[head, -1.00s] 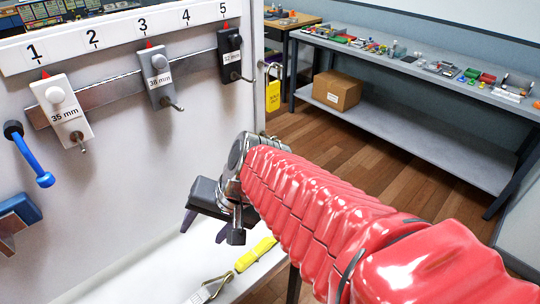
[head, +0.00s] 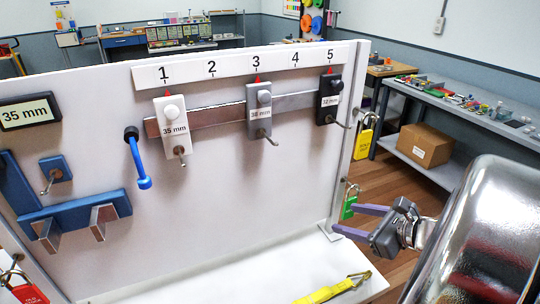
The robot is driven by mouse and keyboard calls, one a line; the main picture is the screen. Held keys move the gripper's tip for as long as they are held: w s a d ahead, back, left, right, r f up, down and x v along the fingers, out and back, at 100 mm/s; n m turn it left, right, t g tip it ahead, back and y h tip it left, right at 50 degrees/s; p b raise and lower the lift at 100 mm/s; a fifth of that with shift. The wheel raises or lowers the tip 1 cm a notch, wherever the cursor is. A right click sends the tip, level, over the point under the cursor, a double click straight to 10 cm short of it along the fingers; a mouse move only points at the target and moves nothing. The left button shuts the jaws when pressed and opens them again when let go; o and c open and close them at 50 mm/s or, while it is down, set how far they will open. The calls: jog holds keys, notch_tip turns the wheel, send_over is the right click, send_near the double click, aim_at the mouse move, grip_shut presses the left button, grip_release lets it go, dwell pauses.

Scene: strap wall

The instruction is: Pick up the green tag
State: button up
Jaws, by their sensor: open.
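The green tag (head: 349,205) hangs from a hook on the right edge of the upright white board, below a yellow tag. It looks like a padlock with a metal shackle. My gripper (head: 347,219) is open and empty, its two purple fingers pointing left toward the board edge. The upper fingertip appears beside the green tag's lower part and the lower fingertip is below it. I cannot tell from this view whether they touch or how far apart they are in depth.
A yellow tag (head: 366,140) hangs above, and a red tag (head: 24,291) hangs at the lower left. The board (head: 240,205) carries a metal rail with several numbered holders. A yellow strap (head: 330,289) lies on the white base. A grey bench (head: 455,105) stands behind right.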

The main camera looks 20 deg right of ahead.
aim_at(351, 200)
jog(key=s+d+m+t+h, duration=0.2)
jog(key=d+m, duration=0.3)
jog(key=d, duration=0.3)
jog(key=shift+s+r, duration=0.3)
jog(key=shift+s, duration=0.3)
jog(key=shift+w, duration=0.1)
jog(key=x, duration=0.8)
jog(key=shift+f, duration=0.1)
jog(key=shift+w+f, duration=0.1)
jog(key=shift+w, duration=0.1)
jog(key=shift+x, duration=2.6)
jog(key=shift+f, duration=0.15)
jog(key=shift+c, duration=0.4)
